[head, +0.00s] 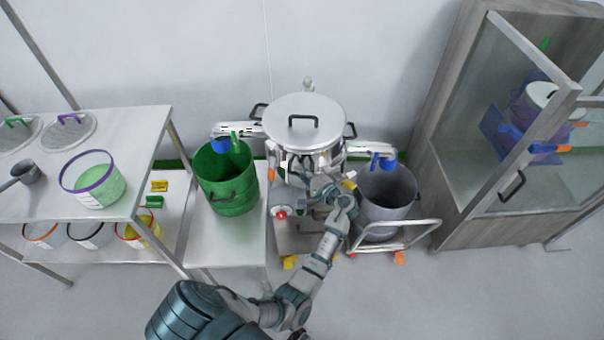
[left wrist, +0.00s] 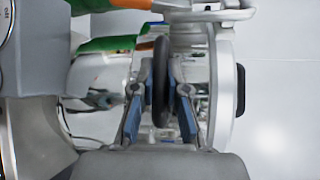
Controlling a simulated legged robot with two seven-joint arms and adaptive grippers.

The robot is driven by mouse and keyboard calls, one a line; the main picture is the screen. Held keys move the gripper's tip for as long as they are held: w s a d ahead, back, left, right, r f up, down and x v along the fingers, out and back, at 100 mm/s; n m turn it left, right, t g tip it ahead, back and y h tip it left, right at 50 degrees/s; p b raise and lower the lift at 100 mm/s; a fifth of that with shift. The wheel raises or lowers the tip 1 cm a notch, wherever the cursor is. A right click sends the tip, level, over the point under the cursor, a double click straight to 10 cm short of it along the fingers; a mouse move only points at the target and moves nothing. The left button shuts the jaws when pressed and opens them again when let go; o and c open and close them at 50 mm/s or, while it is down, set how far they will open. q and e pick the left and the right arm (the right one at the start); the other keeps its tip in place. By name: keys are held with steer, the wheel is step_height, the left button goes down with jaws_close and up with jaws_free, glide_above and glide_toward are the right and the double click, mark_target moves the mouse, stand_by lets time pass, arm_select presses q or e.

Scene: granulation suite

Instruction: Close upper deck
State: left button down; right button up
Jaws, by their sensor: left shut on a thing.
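The granulating machine (head: 303,140) stands in the middle of the head view with a round silver upper deck (head: 290,110) on top, which looks level. A black handle (head: 303,121) is on its top and further black handles are at its sides. My left gripper (head: 320,185) is at the machine's front, just below the deck's rim. In the left wrist view, my left gripper (left wrist: 162,85) has its blue-padded fingers on both sides of a black curved handle (left wrist: 160,70) and is shut on it. The arm and gripper hide part of the machine's front. My right gripper is not in view.
A green bin (head: 227,180) stands left of the machine and a grey bin (head: 387,198) on a trolley stands right. A table (head: 140,125) with buckets is at the left. A cabinet (head: 475,200) with an open glass door is at the right. The front floor is clear.

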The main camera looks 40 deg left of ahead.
arm_select(q)
steer(key=shift+f, duration=0.3)
steer(key=c, duration=1.3)
jaws_free()
steer(key=shift+c, duration=0.2)
steer(key=shift+o, duration=0.8)
steer(key=shift+r, duration=0.1)
steer(key=v, duration=1.2)
